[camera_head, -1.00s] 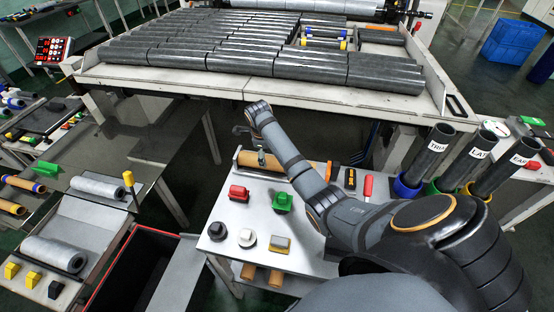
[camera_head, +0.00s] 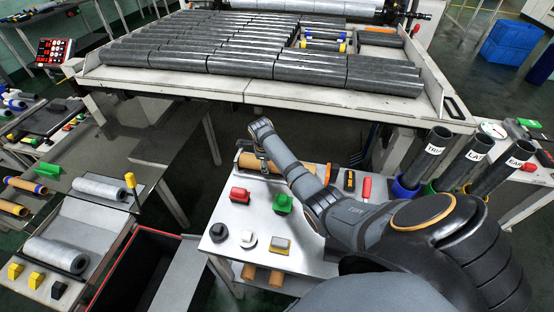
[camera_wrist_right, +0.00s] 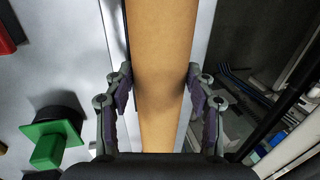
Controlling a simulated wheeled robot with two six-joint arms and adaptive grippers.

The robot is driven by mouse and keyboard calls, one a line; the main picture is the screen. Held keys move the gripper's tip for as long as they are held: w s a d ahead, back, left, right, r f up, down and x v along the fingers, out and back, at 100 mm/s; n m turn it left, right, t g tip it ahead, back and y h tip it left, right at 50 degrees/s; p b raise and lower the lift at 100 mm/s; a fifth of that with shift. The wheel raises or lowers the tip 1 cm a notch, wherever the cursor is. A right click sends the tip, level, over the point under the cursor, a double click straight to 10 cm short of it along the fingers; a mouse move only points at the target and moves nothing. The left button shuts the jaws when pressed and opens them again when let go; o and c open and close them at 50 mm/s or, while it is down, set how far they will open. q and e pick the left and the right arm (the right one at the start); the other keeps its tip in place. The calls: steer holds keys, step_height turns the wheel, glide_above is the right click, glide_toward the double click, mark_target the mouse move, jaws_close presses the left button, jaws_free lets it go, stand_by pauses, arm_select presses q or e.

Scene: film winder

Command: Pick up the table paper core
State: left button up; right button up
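The brown paper core (camera_head: 246,160) lies along the back edge of the small white table (camera_head: 226,262). My right gripper (camera_wrist_right: 160,86) is down over it, with one finger on each side of the core, which also shows in the right wrist view (camera_wrist_right: 162,35). The fingertips are very close to the core's sides; I cannot tell whether they press on it. My left gripper is not in view.
A red-handled tool (camera_head: 366,188) and dark tubes in coloured cups (camera_head: 405,187) are to the right. A large roll rack (camera_head: 180,84) is behind.

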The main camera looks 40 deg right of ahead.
steer(key=c, duration=0.7)
steer(key=shift+s+a+r, duration=0.25)
steer(key=shift+s+r, duration=0.05)
steer(key=shift+r, duration=0.05)
steer(key=s+a+r+b, duration=0.1)
steer(key=s+a+r, duration=0.6)
steer(key=s, duration=0.3)
steer(key=shift+s+a+b, duration=0.3)
steer(key=shift+s+b, duration=0.1)
